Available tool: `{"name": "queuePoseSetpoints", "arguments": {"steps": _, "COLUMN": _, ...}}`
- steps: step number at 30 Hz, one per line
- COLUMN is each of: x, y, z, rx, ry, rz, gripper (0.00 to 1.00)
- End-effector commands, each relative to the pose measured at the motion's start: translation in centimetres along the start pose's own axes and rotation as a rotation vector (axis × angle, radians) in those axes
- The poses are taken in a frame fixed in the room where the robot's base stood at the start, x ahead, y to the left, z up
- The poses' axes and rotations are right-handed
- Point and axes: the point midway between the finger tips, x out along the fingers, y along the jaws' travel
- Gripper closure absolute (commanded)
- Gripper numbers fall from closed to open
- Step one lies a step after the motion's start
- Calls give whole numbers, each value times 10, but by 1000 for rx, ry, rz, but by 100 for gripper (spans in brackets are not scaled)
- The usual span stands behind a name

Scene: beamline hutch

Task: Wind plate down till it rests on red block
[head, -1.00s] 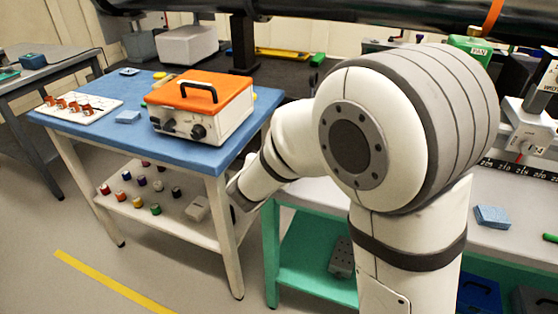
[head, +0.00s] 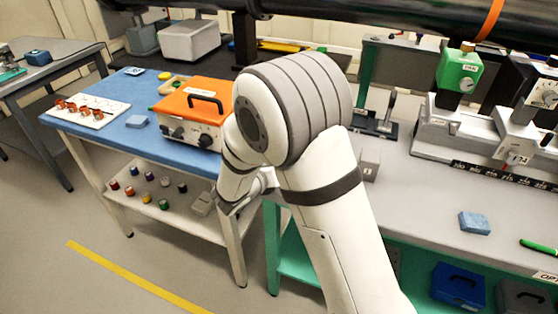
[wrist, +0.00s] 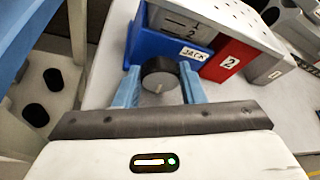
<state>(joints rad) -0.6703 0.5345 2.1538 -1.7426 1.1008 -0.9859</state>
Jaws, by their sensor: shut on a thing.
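In the wrist view my gripper (wrist: 160,80) has its two pale blue fingers on either side of a round black knob (wrist: 160,86) and is shut on it. The knob sits on the front of a blue jack (wrist: 144,47) labelled JACK. Above the jack is a pale plate (wrist: 222,12) with small holes. The red block (wrist: 229,62), marked 2, stands just right of the jack, below the plate's edge. I cannot tell whether plate and block touch. In the head view my arm hides the jack, the block and my gripper.
A grey block (wrist: 268,72) stands right of the red one. In the head view, a blue table (head: 105,133) holds an orange-topped case (head: 197,104) and a white tray (head: 92,112).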

Motion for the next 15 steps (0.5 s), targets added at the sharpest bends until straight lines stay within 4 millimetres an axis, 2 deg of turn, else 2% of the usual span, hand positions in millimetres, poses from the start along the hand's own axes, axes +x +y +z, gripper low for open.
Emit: {"name": "queuePoseSetpoints", "arguments": {"steps": 15, "x": 0, "y": 1, "z": 0, "rx": -90, "ry": -1, "rz": -37, "gripper": 86}}
